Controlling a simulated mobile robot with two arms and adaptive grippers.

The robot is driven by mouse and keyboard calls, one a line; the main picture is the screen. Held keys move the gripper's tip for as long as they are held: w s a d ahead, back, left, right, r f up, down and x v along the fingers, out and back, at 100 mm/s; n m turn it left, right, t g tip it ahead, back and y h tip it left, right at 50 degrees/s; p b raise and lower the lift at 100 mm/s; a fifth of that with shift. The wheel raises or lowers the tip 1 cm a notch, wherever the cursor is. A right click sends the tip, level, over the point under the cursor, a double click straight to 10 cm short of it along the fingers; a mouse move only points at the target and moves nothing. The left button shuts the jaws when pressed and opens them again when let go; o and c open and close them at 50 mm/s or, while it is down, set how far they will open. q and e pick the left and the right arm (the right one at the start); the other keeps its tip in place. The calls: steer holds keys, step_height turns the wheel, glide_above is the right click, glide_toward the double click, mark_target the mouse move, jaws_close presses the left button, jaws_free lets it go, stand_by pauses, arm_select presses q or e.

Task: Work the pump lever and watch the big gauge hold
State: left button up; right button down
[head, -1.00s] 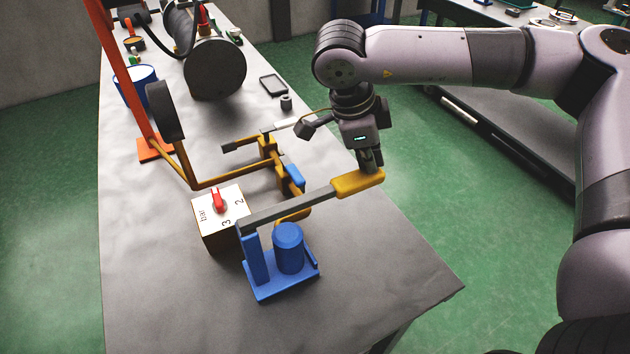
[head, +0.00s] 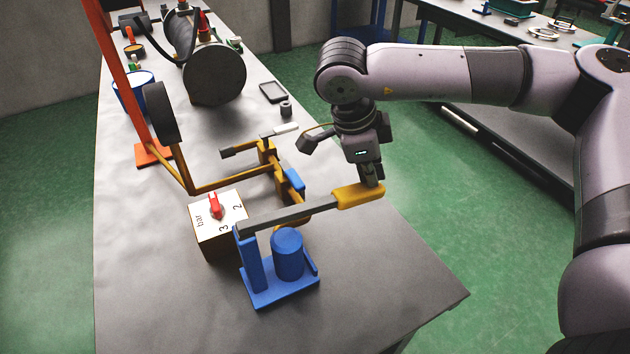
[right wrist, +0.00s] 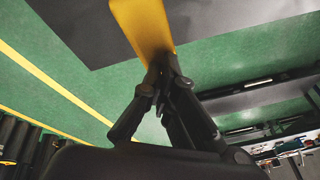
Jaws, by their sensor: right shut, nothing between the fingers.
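The blue hand pump (head: 287,255) stands near the front of the grey table. Its grey lever (head: 290,216) slopes slightly up to the right and ends in a yellow grip (head: 359,195). My right gripper (head: 371,180) is shut and empty, its fingertips at the top of the yellow grip. In the right wrist view the closed fingertips (right wrist: 164,70) meet the yellow grip (right wrist: 143,25). A dark round disc (head: 161,112) on the yellow pipe may be the big gauge; its face is turned away. My left gripper is not in view.
A box with a white "bar" dial (head: 229,212) and red pointer sits left of the pump. Yellow pipework (head: 232,179), an orange post (head: 134,100) and a dark flanged cylinder (head: 214,75) stand behind. The table's front is clear.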

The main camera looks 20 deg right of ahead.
steer(key=shift+f+b, duration=0.45)
steer(key=shift+f, duration=0.05)
steer(key=shift+r, duration=0.65)
steer(key=shift+d+p+v, duration=0.25)
steer(key=shift+p+v, duration=0.7)
steer(key=shift+v, duration=0.35)
steer(key=shift+r, duration=0.1)
